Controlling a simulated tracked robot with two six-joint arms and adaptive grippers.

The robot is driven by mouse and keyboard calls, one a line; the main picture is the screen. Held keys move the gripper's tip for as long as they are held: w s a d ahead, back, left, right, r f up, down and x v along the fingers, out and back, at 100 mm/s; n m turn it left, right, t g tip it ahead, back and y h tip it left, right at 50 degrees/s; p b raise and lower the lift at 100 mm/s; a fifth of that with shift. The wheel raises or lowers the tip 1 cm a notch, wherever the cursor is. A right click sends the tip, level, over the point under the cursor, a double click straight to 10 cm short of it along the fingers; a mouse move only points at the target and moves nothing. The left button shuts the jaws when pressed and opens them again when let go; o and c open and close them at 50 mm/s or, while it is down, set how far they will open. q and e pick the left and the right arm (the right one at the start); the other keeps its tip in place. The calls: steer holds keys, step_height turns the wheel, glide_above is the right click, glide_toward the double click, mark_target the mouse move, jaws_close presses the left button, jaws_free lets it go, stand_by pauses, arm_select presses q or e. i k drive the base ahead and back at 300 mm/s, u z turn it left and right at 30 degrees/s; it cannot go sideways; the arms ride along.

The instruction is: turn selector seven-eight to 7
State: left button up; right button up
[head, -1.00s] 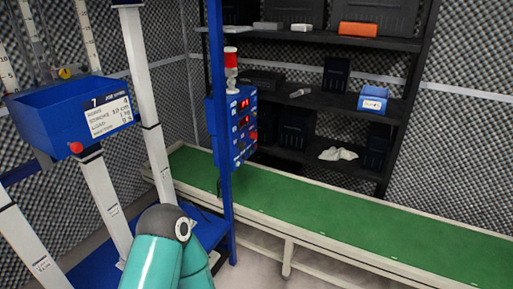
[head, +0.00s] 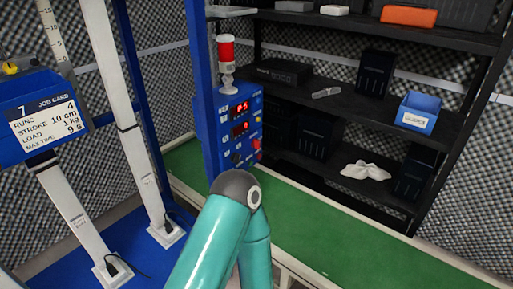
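The blue control box (head: 240,128) hangs on a blue post in the head view. It has two red displays (head: 241,117), the upper one seeming to read P5, and several small knobs and buttons on its face. Which knob is selector seven-eight is too small to tell, and so is its setting. My teal arm with a dark joint reaches up just below the box and covers the area under it. Neither gripper shows in the view.
A job card (head: 43,119) on a blue bin reads 7. A red and white signal lamp (head: 226,62) tops the box. A green conveyor (head: 310,225) runs behind. Dark shelves hold a blue bin (head: 417,113), an orange box (head: 408,16) and a white cloth (head: 365,171).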

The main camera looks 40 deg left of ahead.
mark_target(235, 157)
steer(key=u, duration=0.45)
steer(key=i, duration=1.15)
steer(key=u, duration=0.8)
steer(key=k, duration=0.7)
steer(key=u, duration=0.2)
steer(key=i, duration=0.8)
steer(key=z, duration=0.1)
